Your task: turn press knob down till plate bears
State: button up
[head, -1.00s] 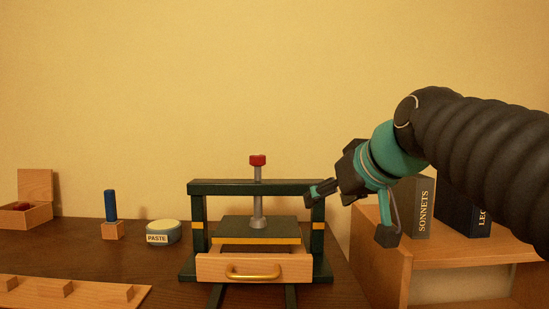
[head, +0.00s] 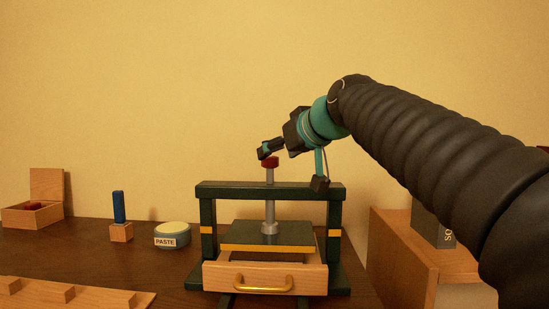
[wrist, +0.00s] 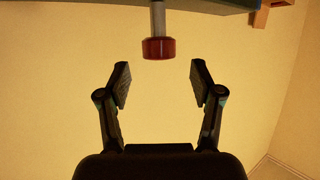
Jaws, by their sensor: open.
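The press is a dark green frame (head: 225,190) with yellow bands, standing on the desk. Its red knob (head: 269,162) tops a grey screw (head: 269,200) that runs down through the crossbar to the green plate (head: 245,238) with a yellow edge. My gripper (head: 291,168) is open at the knob's height, above the crossbar. In the wrist view the knob (wrist: 159,48) lies ahead of my open fingers (wrist: 160,84), centred between them but beyond their tips, apparently untouched. What lies directly under the plate is hard to see.
A wooden drawer with a brass handle (head: 263,285) is at the press's front. A paste tin (head: 172,235), a blue-handled tool (head: 119,208) and an open wooden box (head: 33,213) stand to the left. A wooden cabinet (head: 385,245) with a book stands to the right.

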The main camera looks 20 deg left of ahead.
aim_at(270, 157)
jog(key=shift+x, duration=2.5)
jog(key=c, duration=1.2)
